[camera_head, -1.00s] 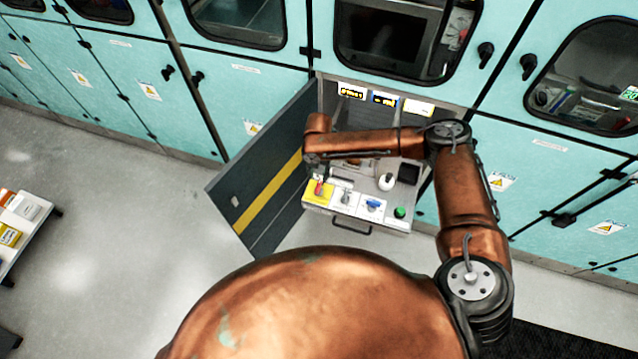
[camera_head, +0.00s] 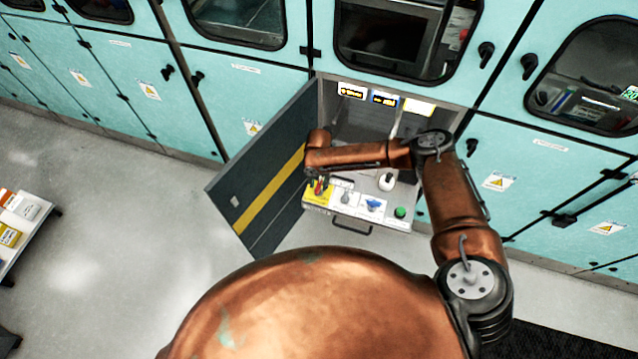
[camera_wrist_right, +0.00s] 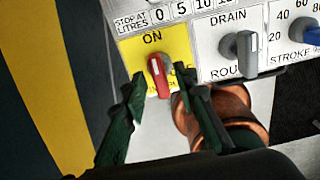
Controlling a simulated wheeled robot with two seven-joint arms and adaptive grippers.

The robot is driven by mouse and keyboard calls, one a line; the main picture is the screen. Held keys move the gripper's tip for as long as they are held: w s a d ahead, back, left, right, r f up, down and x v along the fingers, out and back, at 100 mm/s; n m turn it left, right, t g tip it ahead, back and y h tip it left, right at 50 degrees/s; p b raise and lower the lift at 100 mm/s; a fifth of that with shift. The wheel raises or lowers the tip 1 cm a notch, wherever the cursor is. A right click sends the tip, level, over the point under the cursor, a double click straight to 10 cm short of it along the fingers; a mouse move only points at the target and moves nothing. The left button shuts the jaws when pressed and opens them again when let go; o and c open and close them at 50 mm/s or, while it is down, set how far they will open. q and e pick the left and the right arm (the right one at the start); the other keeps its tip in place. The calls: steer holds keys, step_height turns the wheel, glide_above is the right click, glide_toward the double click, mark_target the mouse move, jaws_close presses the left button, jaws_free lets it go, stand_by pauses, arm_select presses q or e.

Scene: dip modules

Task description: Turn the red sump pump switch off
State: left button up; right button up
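The red switch (camera_wrist_right: 158,76) is a red lever handle on a yellow plate (camera_wrist_right: 133,50). It points up toward the word ON in the right wrist view, and the lettering below it is partly hidden. In the head view, the red switch (camera_head: 318,187) is at the left end of the panel. My right gripper (camera_wrist_right: 162,84) is open, its two dark green fingers on either side of the handle. I cannot tell whether they touch it. The right gripper (camera_head: 315,179) shows small in the head view. My left gripper is not in view.
A grey DRAIN lever (camera_wrist_right: 246,52) sits close to the right of the yellow plate. A blue knob (camera_head: 373,204) and a green button (camera_head: 400,212) are farther right. An open dark door (camera_head: 262,165) with a yellow stripe stands at the panel's left.

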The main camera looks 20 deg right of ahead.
jaws_close()
stand_by(0.4)
steer(key=m+p, duration=0.2)
steer(key=m, duration=0.1)
steer(key=shift+r+m, duration=0.1)
steer(key=shift+m, duration=0.3)
steer(key=m+p, duration=0.2)
steer(key=m, duration=0.2)
steer(key=shift+s+p, duration=0.1)
steer(key=shift+p, duration=0.3)
steer(key=m+p, duration=0.2)
steer(key=m, duration=0.3)
steer(key=m+p, duration=0.2)
steer(key=m, duration=0.3)
steer(key=shift+p, duration=0.3)
steer(key=shift+f, duration=0.2)
